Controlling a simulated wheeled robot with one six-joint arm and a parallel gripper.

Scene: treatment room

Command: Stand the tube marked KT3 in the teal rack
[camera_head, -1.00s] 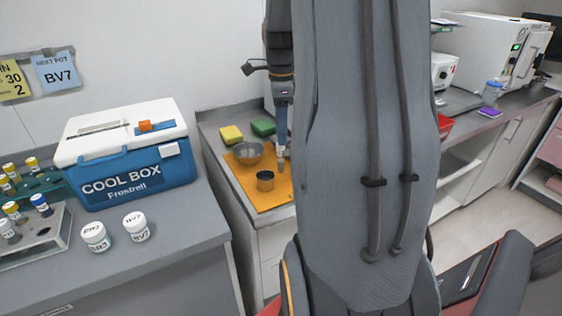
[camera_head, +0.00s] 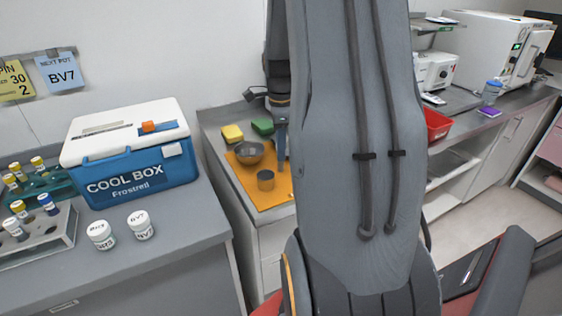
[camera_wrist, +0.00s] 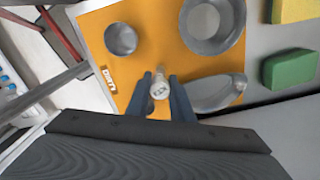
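My gripper (camera_wrist: 161,92) points down over the orange mat (camera_wrist: 125,20). Its two fingers are close on both sides of a pale-capped tube (camera_wrist: 160,88) and appear shut on it. The mark on its cap is too small to read. In the head view my arm hides most of the gripper, and the tube cannot be made out there. The teal rack (camera_head: 62,188) stands at the far left beside the cool box, holding several yellow-capped tubes.
On the mat are a metal bowl (camera_head: 250,153), a metal cup (camera_head: 265,180) and a metal dish (camera_wrist: 215,93). Yellow (camera_head: 232,133) and green (camera_head: 263,126) sponges lie behind. The cool box (camera_head: 130,155) and two white pots (camera_head: 101,235) (camera_head: 141,225) stand on the left counter.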

